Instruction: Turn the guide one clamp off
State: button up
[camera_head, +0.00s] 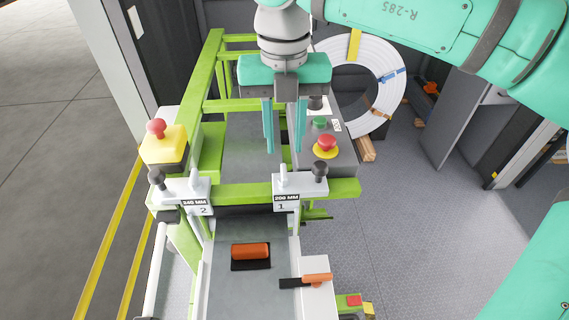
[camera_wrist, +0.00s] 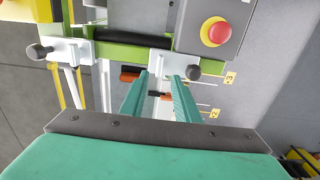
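The guide one block (camera_head: 286,188) is white, labelled "208 MM 1", and sits on the right of the green crossbar. A black round clamp knob (camera_head: 320,170) stands on its right side, with a small white peg beside it. In the wrist view the knob (camera_wrist: 193,72) shows just right of my right finger's tip. My gripper (camera_head: 284,150) hangs above and behind the crossbar, fingers pointing down and apart, with nothing seen between them. In the wrist view my gripper (camera_wrist: 161,77) frames part of the white guide. Contact with the knob is not visible.
The guide two block (camera_head: 187,190), labelled "2", has its own black knob on the left. A red stop button (camera_head: 327,144) on a grey panel stands close right of my gripper. Another red button (camera_head: 156,128) tops a yellow box.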

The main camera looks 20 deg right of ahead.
aim_at(284, 171)
notch_tip(284, 171, down, 8)
jog(key=shift+r, duration=0.2)
grip_shut()
